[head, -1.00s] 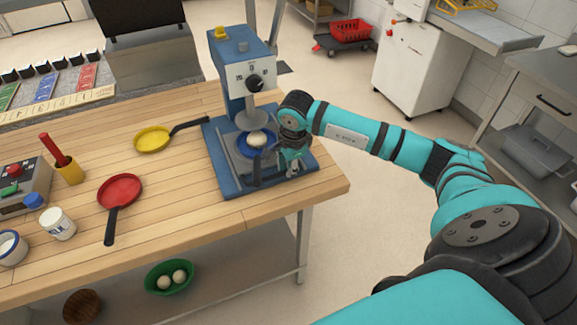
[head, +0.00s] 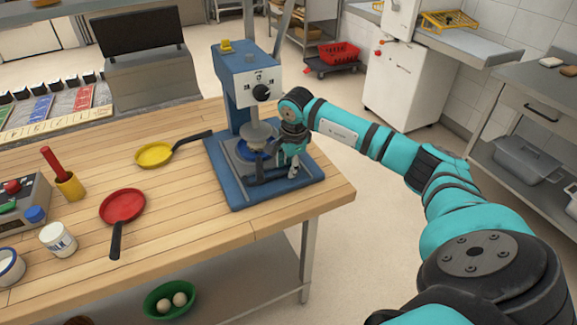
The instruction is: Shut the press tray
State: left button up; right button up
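The blue press (head: 250,85) stands on the right end of the wooden table. Its round blue tray (head: 244,151) sits low over the base, with a pale dough ball (head: 254,143) on it, now mostly beneath the grey pressing plate (head: 257,130). A black handle (head: 268,177) shows at the front of the tray. My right gripper (head: 290,168) points down over the right side of the press base, beside the tray and close to the handle. Its fingers are small and partly hidden, so I cannot tell whether they are open or touch the handle. My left gripper is out of view.
A yellow pan (head: 155,154) and a red pan (head: 122,206) lie left of the press. A yellow cup (head: 70,186), a white tub (head: 58,239) and a control box (head: 20,205) stand farther left. The wooden table (head: 210,225) is clear in front of the press.

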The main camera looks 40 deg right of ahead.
jog(key=shift+s+r, duration=0.1)
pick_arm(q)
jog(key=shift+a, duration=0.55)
pick_arm(e)
notch_tip(320, 180, up, 12)
jog(key=s, duration=0.2)
jog(key=shift+a+f, duration=0.2)
jog(key=shift+a, duration=0.1)
jog(key=shift+s, duration=0.1)
